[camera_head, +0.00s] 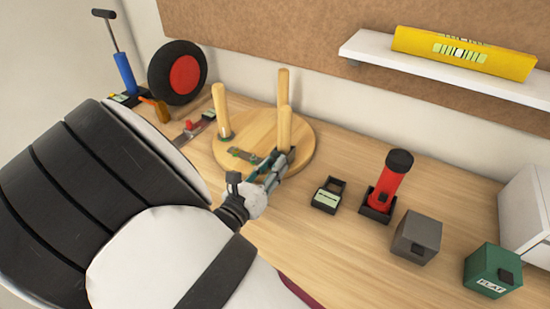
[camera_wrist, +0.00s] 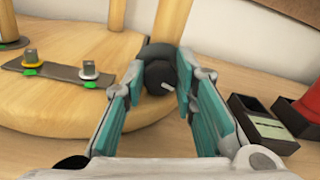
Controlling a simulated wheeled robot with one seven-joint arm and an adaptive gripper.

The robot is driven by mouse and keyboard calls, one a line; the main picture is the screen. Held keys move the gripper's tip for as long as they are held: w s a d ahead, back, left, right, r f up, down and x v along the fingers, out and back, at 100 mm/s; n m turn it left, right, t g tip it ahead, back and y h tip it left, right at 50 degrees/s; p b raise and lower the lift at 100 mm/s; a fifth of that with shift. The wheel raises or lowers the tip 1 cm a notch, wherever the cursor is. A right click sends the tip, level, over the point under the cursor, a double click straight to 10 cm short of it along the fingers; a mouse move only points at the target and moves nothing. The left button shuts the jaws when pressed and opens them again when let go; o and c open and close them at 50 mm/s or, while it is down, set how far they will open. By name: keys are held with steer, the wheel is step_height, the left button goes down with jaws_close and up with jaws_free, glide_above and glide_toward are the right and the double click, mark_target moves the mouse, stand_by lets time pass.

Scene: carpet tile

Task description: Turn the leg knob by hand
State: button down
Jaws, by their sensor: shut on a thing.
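A round wooden seat (camera_head: 308,143) lies upside down on the bench with three legs pointing up. The near right leg (camera_head: 285,128) stands just beyond my gripper (camera_head: 272,166). In the wrist view, a dark round knob (camera_wrist: 158,75) with a small white mark sits at the foot of that leg (camera_wrist: 166,22). My gripper (camera_wrist: 160,88) is shut on the knob, with a teal-padded finger on each side. In the head view the knob is hidden by my gripper. A metal plate with two bolts (camera_wrist: 60,74) lies on the seat to the left.
To the right stand a small black box (camera_head: 328,195), a red cylinder in a black holder (camera_head: 388,185), a grey box (camera_head: 417,238) and a green box (camera_head: 492,270). A wheel (camera_head: 178,72) and blue pump (camera_head: 125,72) are at the back left. A shelf (camera_head: 395,62) holds a yellow level (camera_head: 463,50).

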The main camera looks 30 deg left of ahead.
steer(key=shift+n+p, duration=0.4)
steer(key=shift+n, duration=0.7)
steer(key=c, duration=1.3)
jaws_free()
